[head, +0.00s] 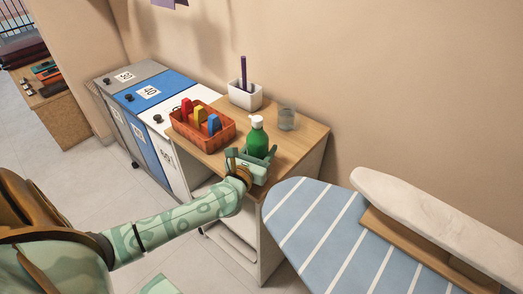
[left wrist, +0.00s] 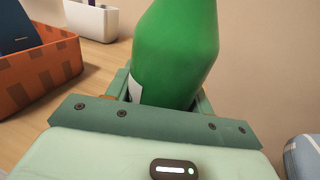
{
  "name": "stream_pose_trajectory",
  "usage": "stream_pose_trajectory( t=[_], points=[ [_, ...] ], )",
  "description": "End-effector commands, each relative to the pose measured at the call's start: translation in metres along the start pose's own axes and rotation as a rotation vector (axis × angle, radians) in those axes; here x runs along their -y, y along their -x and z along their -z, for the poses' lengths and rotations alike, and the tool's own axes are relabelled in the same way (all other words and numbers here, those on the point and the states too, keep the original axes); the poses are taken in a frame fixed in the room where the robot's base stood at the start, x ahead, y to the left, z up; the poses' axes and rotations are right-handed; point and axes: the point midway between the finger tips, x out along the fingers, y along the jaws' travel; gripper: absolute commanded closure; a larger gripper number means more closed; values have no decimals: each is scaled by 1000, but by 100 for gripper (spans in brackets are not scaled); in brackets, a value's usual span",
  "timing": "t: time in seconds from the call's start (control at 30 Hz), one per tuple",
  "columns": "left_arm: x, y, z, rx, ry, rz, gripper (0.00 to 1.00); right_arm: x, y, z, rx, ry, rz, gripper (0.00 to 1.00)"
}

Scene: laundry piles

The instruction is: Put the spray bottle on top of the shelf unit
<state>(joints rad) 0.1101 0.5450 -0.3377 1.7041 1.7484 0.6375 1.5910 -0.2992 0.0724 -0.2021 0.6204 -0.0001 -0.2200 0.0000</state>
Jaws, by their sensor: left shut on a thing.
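The spray bottle is green with a white top (head: 258,138). It is upright at the front part of the wooden top of the shelf unit (head: 308,131). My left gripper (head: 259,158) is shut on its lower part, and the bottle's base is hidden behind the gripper. I cannot tell whether the base touches the wood. In the left wrist view the green bottle (left wrist: 175,50) stands between the fingers (left wrist: 165,92), with a white label edge low on its left. My right gripper is not in view.
Laundry bins (head: 160,100) stand to the left. An ironing board (head: 340,230) is close on the right. The wall is behind.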

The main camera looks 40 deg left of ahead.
Motion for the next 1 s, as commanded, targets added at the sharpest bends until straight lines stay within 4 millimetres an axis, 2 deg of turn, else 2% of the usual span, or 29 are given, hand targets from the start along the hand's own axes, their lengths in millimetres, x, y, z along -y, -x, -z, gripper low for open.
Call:
stream_pose_trajectory(
  t=[0.2,0.23,0.3,0.67,0.77,1.0],
  points=[
    [0,0,3,0,0,0,72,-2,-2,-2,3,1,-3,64],
    [0,0,3,0,0,0,42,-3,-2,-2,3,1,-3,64],
    [0,0,2,1,0,0,26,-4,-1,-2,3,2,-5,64],
    [0,3,-3,1,0,0,26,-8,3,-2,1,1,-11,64],
    [0,19,-2,-1,0,1,26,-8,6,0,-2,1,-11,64],
    [0,77,-3,-1,1,1,26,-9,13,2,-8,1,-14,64]
  ],
)
